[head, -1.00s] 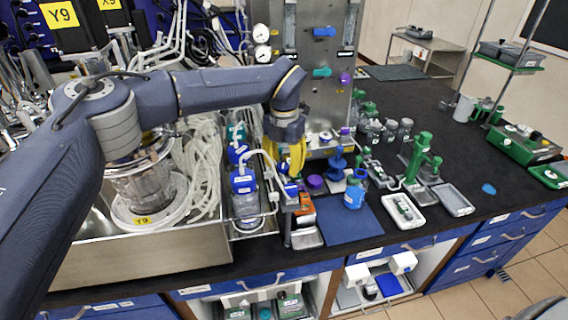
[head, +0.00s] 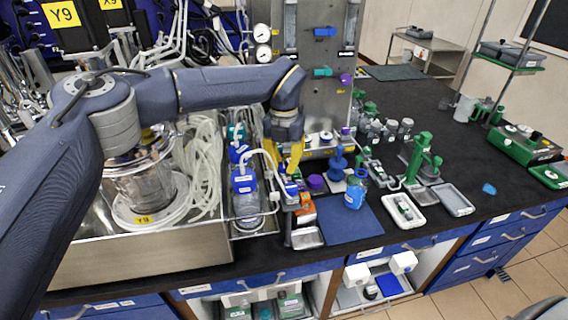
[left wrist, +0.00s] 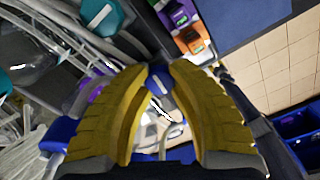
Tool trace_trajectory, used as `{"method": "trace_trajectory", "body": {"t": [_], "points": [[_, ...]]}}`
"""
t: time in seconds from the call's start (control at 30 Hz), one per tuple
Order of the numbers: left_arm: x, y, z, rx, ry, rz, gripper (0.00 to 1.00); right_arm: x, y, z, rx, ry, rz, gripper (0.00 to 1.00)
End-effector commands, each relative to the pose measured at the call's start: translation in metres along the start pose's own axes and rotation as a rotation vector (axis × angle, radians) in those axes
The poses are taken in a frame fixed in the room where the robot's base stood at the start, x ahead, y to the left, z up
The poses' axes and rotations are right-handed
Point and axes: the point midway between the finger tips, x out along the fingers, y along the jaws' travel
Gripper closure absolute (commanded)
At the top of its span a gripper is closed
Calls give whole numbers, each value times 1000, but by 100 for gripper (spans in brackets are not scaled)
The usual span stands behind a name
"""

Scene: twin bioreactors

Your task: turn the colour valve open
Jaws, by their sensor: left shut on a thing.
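My left gripper (head: 288,168) shows as yellow fingers pointing down, in front of the steel panel and above the small bench fittings. In the left wrist view, its two fingertips (left wrist: 160,76) are closed on a small blue valve handle (left wrist: 159,84) with a pale mark. The fingers hide part of the handle, and I cannot tell how far it is turned. In the head view the gripped handle is hard to pick out from the blue parts (head: 291,188) under the fingertips. My right gripper is in neither view.
A steel panel (head: 300,60) with gauges and coloured handles stands behind the gripper. A blue-capped bottle (head: 244,185) and coiled tubes (head: 200,160) are to its left. A blue mat (head: 345,222) and a blue bottle (head: 355,193) are to its right.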

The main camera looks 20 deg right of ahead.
Motion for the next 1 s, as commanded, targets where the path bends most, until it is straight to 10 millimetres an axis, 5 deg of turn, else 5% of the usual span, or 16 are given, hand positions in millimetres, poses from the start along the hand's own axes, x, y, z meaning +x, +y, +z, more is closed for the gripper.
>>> {"method": "trace_trajectory", "body": {"t": [0.57,0.6,0.8,1.0], "points": [[-3,2,4,-151,-15,1,100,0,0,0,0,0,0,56],[-3,2,4,-151,-15,1,78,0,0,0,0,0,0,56],[-2,2,3,-150,-10,0,55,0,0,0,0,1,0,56],[-1,1,2,-150,-7,0,50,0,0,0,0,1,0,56]]}}
